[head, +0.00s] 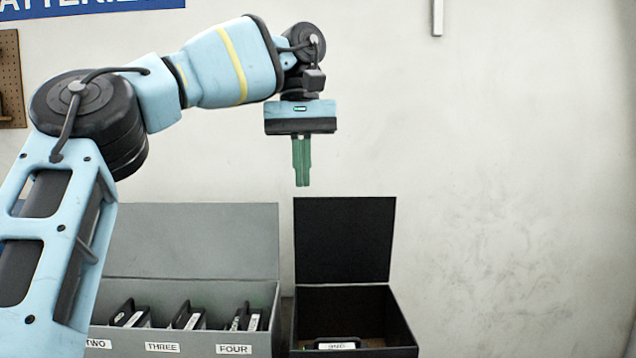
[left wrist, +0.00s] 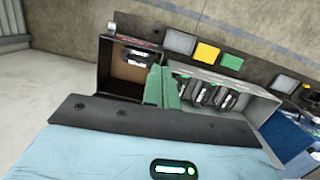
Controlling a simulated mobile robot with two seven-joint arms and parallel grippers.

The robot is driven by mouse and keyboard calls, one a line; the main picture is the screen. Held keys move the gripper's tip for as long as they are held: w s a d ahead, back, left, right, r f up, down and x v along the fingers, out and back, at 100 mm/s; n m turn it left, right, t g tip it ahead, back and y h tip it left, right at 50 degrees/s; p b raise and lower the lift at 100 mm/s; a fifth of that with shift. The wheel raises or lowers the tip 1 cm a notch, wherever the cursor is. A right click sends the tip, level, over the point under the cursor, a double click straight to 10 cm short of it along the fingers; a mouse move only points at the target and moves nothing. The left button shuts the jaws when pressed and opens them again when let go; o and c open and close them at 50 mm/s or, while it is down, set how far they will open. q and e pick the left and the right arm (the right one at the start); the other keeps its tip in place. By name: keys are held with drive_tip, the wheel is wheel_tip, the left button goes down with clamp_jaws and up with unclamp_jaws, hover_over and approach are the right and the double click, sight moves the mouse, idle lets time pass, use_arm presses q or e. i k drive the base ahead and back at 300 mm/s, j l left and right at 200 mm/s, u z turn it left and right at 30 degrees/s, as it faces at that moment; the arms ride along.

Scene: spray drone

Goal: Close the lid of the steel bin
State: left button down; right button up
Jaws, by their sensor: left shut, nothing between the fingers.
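A dark, steel-looking bin (head: 403,333) stands open against the wall in the head view. Its black lid (head: 345,240) stands upright at the back. A white-labelled item lies inside. The bin also shows in the left wrist view (left wrist: 103,62), where its inside looks brown. My left gripper (head: 302,185) points down, its green fingers together and empty, just above the lid's top edge in the picture and apart from it. The fingers also show in the left wrist view (left wrist: 160,88). My right gripper is in neither view.
A grey bin (head: 190,335) with its lid (head: 195,238) raised stands left of the dark bin. It holds several dark items behind labels such as THREE and FOUR. A pegboard (head: 10,75) hangs at far left.

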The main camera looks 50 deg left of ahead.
sight(337, 240)
drive_tip(key=i+j, duration=0.25)
drive_tip(key=j, duration=0.2)
drive_tip(key=i+j, duration=0.55)
drive_tip(key=j, duration=0.3)
